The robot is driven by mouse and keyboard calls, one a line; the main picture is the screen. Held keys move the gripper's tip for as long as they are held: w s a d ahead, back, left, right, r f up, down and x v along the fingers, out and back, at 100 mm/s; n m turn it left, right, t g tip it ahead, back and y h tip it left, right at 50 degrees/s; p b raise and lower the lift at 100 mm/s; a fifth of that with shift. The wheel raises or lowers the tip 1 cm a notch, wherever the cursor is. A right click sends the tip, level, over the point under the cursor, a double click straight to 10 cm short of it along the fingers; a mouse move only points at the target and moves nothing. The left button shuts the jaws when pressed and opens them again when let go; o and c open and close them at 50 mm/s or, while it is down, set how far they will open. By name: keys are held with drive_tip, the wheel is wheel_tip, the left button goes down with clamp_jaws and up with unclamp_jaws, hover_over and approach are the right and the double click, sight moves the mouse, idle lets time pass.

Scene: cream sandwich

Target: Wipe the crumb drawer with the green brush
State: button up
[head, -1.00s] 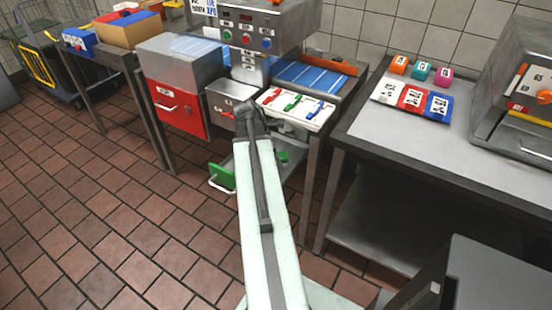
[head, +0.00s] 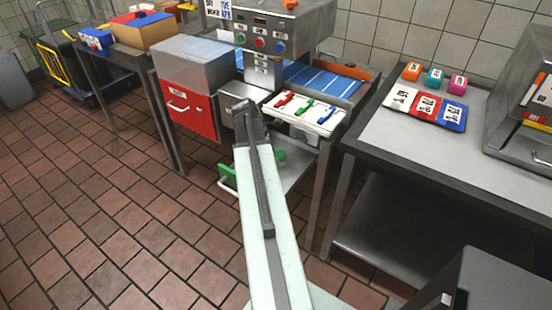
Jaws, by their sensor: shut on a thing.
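A green brush (head: 303,107) lies between a red brush (head: 283,99) and a blue one (head: 322,114) on a white tray (head: 291,117) on the machine bench. My arm's dark joint is in front of the bench, left of the tray. My gripper is hidden behind my arm, and so is whatever it holds.
A red-fronted box (head: 188,108) stands left of the tray, beside the machine (head: 262,42) with buttons. A grey table (head: 400,135) at right holds coloured blocks and cards. A cart (head: 70,65) is far left. The tiled floor at left is clear.

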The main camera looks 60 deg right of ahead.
sight(284, 176)
drive_tip(key=shift+s+r, duration=0.1)
drive_tip(key=shift+s, duration=2.5)
drive_tip(key=shift+a, duration=1)
drive_tip(key=shift+w, duration=2.65)
drive_tip(key=shift+f, duration=0.2)
drive_tip(key=shift+c, duration=0.6)
drive_tip(key=shift+s+r, duration=0.1)
drive_tip(key=shift+s, duration=2.55)
drive_tip(key=shift+a, duration=0.95)
drive_tip(key=shift+w+d, duration=0.1)
drive_tip(key=shift+w, duration=2.55)
drive_tip(key=shift+f, duration=0.25)
drive_tip(key=shift+s+r, duration=0.15)
drive_tip(key=shift+s, duration=2.5)
clamp_jaws()
drive_tip(key=shift+a, duration=1.05)
drive_tip(key=shift+w+d, duration=0.1)
drive_tip(key=shift+w, duration=2.6)
drive_tip(key=shift+s+f, duration=0.1)
drive_tip(key=shift+f, duration=0.1)
